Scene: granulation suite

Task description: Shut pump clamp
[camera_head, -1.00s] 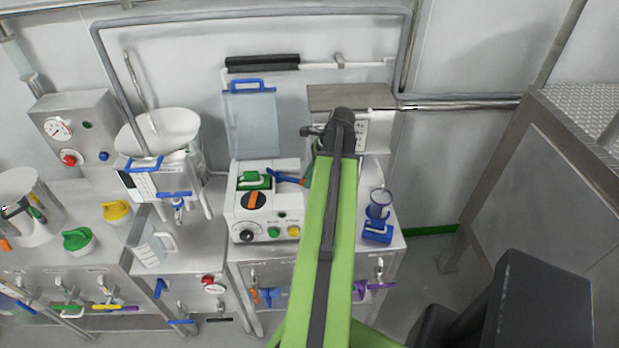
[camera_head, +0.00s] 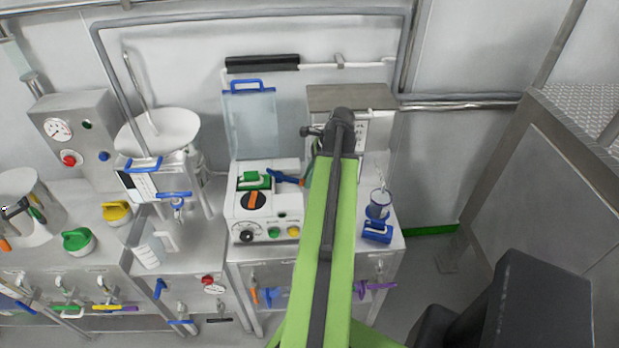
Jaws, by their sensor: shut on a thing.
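The pump is a white box (camera_head: 262,222) on the bench, left of my arm, with an orange knob and a green block (camera_head: 254,180) on top. A blue clamp lever (camera_head: 286,176) reaches right from the green block toward my arm. My gripper (camera_head: 306,180) is mostly hidden behind my green forearm; only a small part shows at the lever's right end. It is shut on that end. The lever lies nearly flat, tilted slightly down to the right. Its exact closed position cannot be told.
A clear panel with a blue handle (camera_head: 250,125) stands behind the pump. A steel-topped box (camera_head: 350,97) is behind my arm. A blue cup (camera_head: 378,205) stands to the right. A hopper unit (camera_head: 160,130) stands left.

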